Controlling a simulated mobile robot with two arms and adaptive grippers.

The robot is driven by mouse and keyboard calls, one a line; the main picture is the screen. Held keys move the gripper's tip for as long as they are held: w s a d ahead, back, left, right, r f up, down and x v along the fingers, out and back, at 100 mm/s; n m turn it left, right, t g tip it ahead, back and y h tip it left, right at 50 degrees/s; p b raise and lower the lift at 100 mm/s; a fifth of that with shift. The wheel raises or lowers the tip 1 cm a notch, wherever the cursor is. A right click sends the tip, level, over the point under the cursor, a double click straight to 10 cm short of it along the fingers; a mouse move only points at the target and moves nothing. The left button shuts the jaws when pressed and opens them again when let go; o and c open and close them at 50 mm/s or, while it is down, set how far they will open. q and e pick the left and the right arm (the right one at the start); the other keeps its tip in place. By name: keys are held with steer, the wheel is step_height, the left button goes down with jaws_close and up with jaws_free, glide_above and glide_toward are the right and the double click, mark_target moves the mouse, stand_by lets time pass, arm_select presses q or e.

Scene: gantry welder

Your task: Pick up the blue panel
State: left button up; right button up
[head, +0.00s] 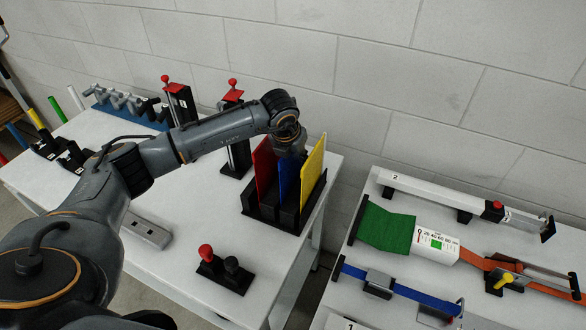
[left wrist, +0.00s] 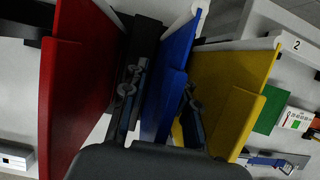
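The blue panel (head: 284,182) stands upright in a black slotted rack (head: 262,213), between a red panel (head: 264,168) and a yellow panel (head: 313,170). My left gripper (head: 290,153) is at the top of the blue panel, and its fingers are partly hidden in the head view. In the left wrist view the blue panel (left wrist: 172,75) lies between the two spread fingers of this gripper (left wrist: 160,98). The red panel (left wrist: 75,90) is beyond one finger and the yellow panel (left wrist: 225,95) beyond the other. I see no clear grip on the panel. My right gripper is not in view.
The white table (head: 185,262) also holds a black base with red and black knobs (head: 226,270), a grey box (head: 147,232) and red-topped clamps (head: 180,103). A second white table (head: 345,285) with straps and gauges stands to the right. A block wall is behind.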

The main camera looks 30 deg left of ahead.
arm_select(q)
steer(key=shift+s, duration=0.1)
steer(key=c, duration=0.6)
jaws_close()
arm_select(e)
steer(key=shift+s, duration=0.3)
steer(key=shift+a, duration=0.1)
arm_select(q)
steer(key=shift+r, duration=0.1)
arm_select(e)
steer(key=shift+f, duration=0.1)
